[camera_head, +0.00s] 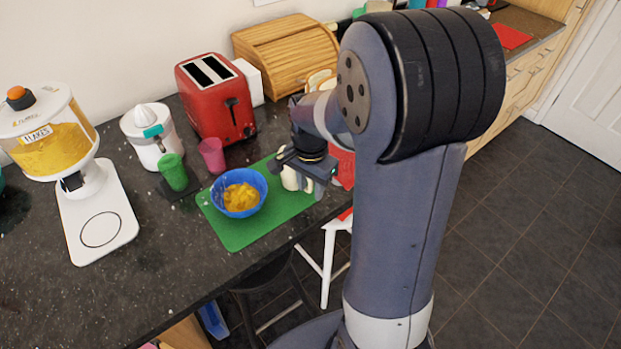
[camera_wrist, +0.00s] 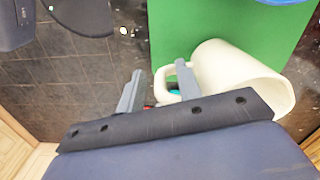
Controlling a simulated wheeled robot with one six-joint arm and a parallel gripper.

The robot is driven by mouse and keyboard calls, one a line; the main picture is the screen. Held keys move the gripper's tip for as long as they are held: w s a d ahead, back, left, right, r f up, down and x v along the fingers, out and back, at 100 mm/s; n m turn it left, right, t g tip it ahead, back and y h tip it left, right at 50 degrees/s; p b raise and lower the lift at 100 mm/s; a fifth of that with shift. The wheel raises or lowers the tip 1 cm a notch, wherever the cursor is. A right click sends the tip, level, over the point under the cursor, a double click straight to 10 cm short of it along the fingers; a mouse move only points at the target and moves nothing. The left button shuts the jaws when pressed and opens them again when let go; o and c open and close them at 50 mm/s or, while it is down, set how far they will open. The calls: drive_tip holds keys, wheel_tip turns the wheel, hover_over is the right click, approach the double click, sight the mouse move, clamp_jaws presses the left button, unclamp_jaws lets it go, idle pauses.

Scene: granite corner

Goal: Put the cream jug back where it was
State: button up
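The cream jug (camera_head: 290,181) stands at the right end of the green mat (camera_head: 240,232), partly hidden under my gripper (camera_head: 306,172). In the wrist view the jug (camera_wrist: 235,75) is at the right, with its open mouth toward the camera and its handle toward the left. My gripper (camera_wrist: 157,88) is open there, its two fingers apart. The right finger overlaps the handle loop, and the left finger is left of the handle with a gap. Whether the right finger is inside the loop or only above it, I cannot tell.
A blue bowl (camera_head: 239,193) of yellow food is left of the jug on the mat. A green cup (camera_head: 173,172), pink cup (camera_head: 212,155), red toaster (camera_head: 216,99) and wooden bread bin (camera_head: 287,57) stand behind. The counter's front edge is close to the jug.

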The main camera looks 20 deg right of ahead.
wheel_tip(320, 180, up, 12)
drive_tip(key=shift+r, duration=0.15)
idle(0.3)
wheel_tip(320, 180, down, 13)
drive_tip(key=shift+r, duration=0.1)
wheel_tip(320, 180, up, 3)
drive_tip(key=shift+f, duration=0.15)
drive_tip(key=shift+r, duration=0.7)
drive_tip(key=shift+f, duration=0.1)
